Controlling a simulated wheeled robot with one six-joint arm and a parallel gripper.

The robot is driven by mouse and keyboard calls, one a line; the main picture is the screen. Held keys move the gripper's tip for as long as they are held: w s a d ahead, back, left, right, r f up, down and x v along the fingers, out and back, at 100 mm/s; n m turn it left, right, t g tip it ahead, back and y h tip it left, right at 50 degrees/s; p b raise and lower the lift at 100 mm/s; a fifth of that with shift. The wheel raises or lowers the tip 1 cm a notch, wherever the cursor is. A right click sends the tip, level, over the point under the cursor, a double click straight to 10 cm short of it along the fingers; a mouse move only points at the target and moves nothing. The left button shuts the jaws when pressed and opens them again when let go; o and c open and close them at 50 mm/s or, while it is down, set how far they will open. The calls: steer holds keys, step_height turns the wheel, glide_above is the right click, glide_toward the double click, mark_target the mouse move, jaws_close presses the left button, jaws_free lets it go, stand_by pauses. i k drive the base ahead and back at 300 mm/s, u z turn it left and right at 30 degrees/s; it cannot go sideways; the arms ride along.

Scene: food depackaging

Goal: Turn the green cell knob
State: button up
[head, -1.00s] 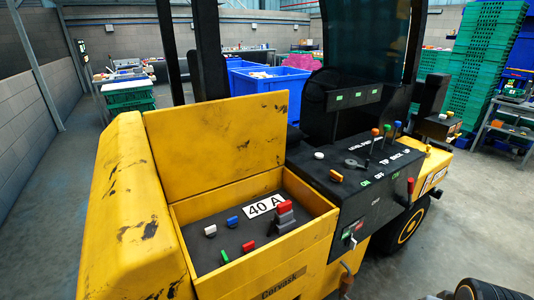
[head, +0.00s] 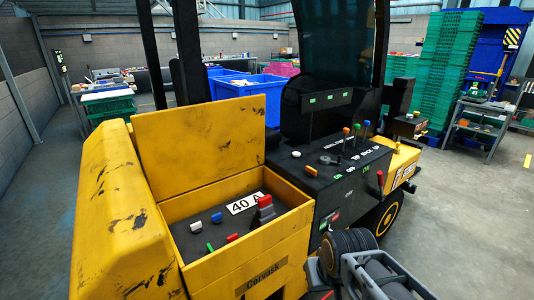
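The green cell knob (head: 210,247) is a small knob on the dark panel (head: 190,247) inside the open yellow box of the forklift. A white knob (head: 196,227) is up and left of it, a blue knob (head: 217,217) is behind it, and a red knob (head: 232,238) is to its right. A black and grey end part of my arm shows at the bottom right, outside the box and well apart from the green knob. I cannot make out its fingertips or whether my gripper holds anything.
A big red connector (head: 264,205) stands beside the "40 A" label (head: 244,203). The raised yellow lid (head: 200,138) and the yellow box walls (head: 262,247) surround the panel. A lever console (head: 322,163) is to the right. Open floor lies at the right.

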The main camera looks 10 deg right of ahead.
mark_target(210, 250)
steer(key=u, duration=0.05)
steer(key=k, duration=0.25)
steer(key=u, duration=0.45)
steer(key=i, duration=0.85)
steer(key=u, duration=0.9)
